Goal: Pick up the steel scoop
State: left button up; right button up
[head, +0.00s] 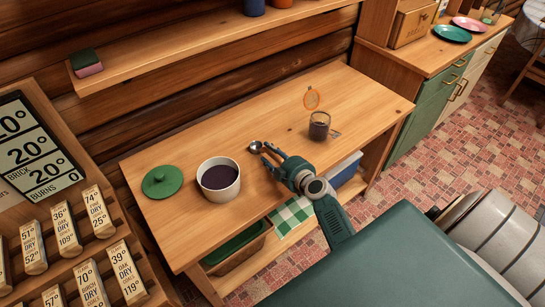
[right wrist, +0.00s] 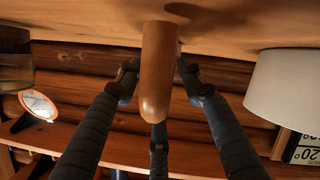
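The steel scoop (head: 256,147) lies on the wooden worktable, its small round bowl showing just beyond my right gripper's fingertips. In the right wrist view a brown handle (right wrist: 158,75), which looks like the scoop's, sits between the fingers, its rounded end toward the camera. My right gripper (head: 269,155) is low over the table at the handle; it also shows in the right wrist view (right wrist: 160,78). Its fingers look open around the handle, with narrow gaps at the sides. My left gripper is not in view.
A white pot (head: 219,187) of dark contents stands left of the gripper, with a green lid (head: 162,181) beyond it. A glass of dark liquid (head: 319,125) and an orange round item (head: 312,98) stand to the right. A wall shelf (head: 210,48) runs above.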

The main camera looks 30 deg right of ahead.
aim_at(272, 152)
jog(key=shift+s+r, duration=0.1)
jog(key=c, duration=0.8)
grip_shut()
notch_tip(272, 152, up, 8)
jog(key=p, duration=0.2)
jog(key=shift+f+p, duration=0.25)
jog(key=shift+p, duration=0.1)
notch_tip(272, 152, up, 12)
jog(key=shift+r, duration=0.25)
